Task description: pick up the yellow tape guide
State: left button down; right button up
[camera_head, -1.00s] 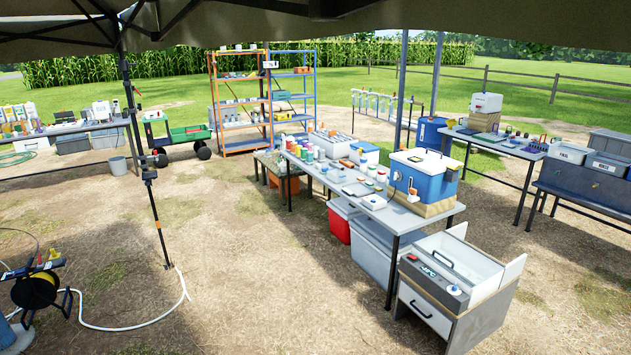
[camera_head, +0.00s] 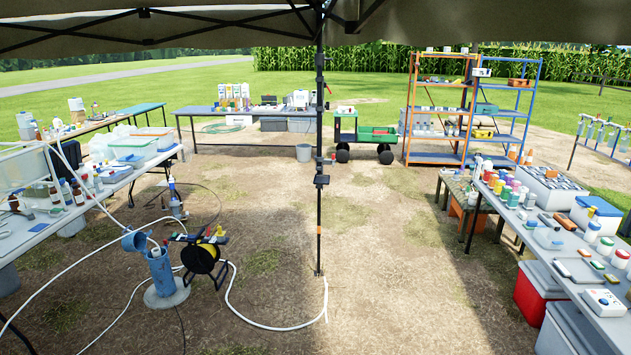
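A reel with a yellow core and black rim (camera_head: 201,258) stands on a black frame on the ground, left of centre. A small yellow piece (camera_head: 219,231) sits at the top right of the reel; it looks like the yellow tape guide, but it is too small to be sure. Other small dark and coloured pieces lie along the top of the reel's frame. Neither of my grippers shows in this view.
A blue well pipe (camera_head: 160,272) on a grey base stands just left of the reel. A white hose (camera_head: 232,298) curves over the ground. A black tent pole (camera_head: 319,200) stands in the middle. Loaded tables (camera_head: 32,232) flank both sides; bare ground (camera_head: 385,270) lies between.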

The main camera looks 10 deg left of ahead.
aim_at(220, 233)
jog(key=i+j+u, duration=0.2)
jog(key=i, duration=0.45)
jog(key=i+l+u, duration=0.2)
jog(key=i, duration=0.4)
jog(key=i+u, duration=0.15)
jog(key=i, duration=0.5)
jog(key=i+l+u, duration=0.2)
jog(key=i, duration=0.4)
jog(key=i+u, duration=0.25)
jog(key=i, duration=0.25)
jog(key=i+l+u, duration=0.15)
jog(key=i+u, duration=0.15)
jog(key=i, duration=0.25)
jog(key=i+l+u, duration=0.25)
jog(key=i, duration=0.25)
jog(key=i+l+u, duration=1.4)
jog(key=l, duration=0.35)
jog(key=k+j, duration=0.05)
jog(key=k, duration=0.05)
